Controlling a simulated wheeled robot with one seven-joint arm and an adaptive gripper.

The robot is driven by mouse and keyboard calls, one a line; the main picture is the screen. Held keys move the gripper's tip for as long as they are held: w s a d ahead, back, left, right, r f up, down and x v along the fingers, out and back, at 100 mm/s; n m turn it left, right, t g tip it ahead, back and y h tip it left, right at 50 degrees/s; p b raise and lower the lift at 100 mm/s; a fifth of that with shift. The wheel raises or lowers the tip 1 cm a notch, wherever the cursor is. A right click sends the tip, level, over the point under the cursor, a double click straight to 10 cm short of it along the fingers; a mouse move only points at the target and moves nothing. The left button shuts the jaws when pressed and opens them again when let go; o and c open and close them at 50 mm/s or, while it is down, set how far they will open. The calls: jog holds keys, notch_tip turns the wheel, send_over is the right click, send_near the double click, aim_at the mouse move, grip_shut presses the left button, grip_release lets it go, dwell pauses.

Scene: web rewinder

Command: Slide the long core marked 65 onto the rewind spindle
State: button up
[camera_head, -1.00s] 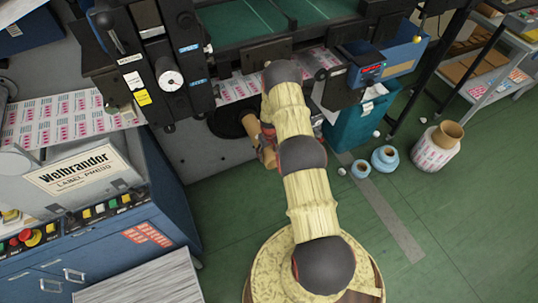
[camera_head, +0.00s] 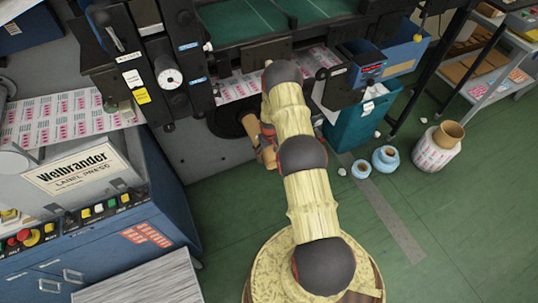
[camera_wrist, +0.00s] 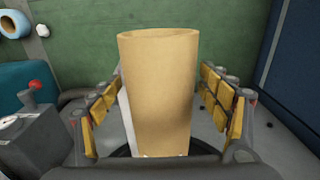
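A tan cardboard core (camera_wrist: 156,95) stands between my gripper's fingers in the wrist view, its open end toward the camera. No 65 mark is readable on it. My gripper (camera_wrist: 160,100) is open, with its padded fingers spread on both sides of the core and narrow gaps beside it. A dark round flange (camera_wrist: 122,151) shows at the core's far end. In the head view the core (camera_head: 266,157) sticks out below the machine beside the black round flange (camera_head: 232,121), partly behind my arm. The spindle itself is hidden, so I cannot tell how far the core is on it.
A blue press cabinet (camera_head: 95,240) stands at left. A teal bin (camera_head: 357,122), two small blue rolls (camera_head: 385,159) and a printed roll with a core (camera_head: 437,148) are on the right. Green floor in front is mostly clear.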

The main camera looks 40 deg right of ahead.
jog(key=shift+o, duration=0.6)
notch_tip(320, 180, up, 12)
jog(key=shift+s, duration=0.1)
dwell(0.4)
jog(key=s+a+m+g, duration=0.1)
jog(key=s+a+g, duration=0.1)
jog(key=s+a, duration=0.35)
jog(key=s+a+r+n+t, duration=0.1)
jog(key=s+a+r, duration=0.6)
jog(key=r, duration=1)
jog(key=s+a+r+n+t, duration=0.1)
jog(key=s+a+r+t, duration=0.3)
jog(key=r, duration=1.2)
jog(key=s+a+r+n+t, duration=0.1)
jog(key=s+a+r+t, duration=0.1)
jog(key=s+a+r, duration=1)
notch_tip(320, 180, up, 6)
jog(key=shift+a+f+n, duration=0.15)
jog(key=shift+a+n, duration=0.25)
jog(key=shift+a, duration=0.55)
jog(key=shift+c, duration=0.5)
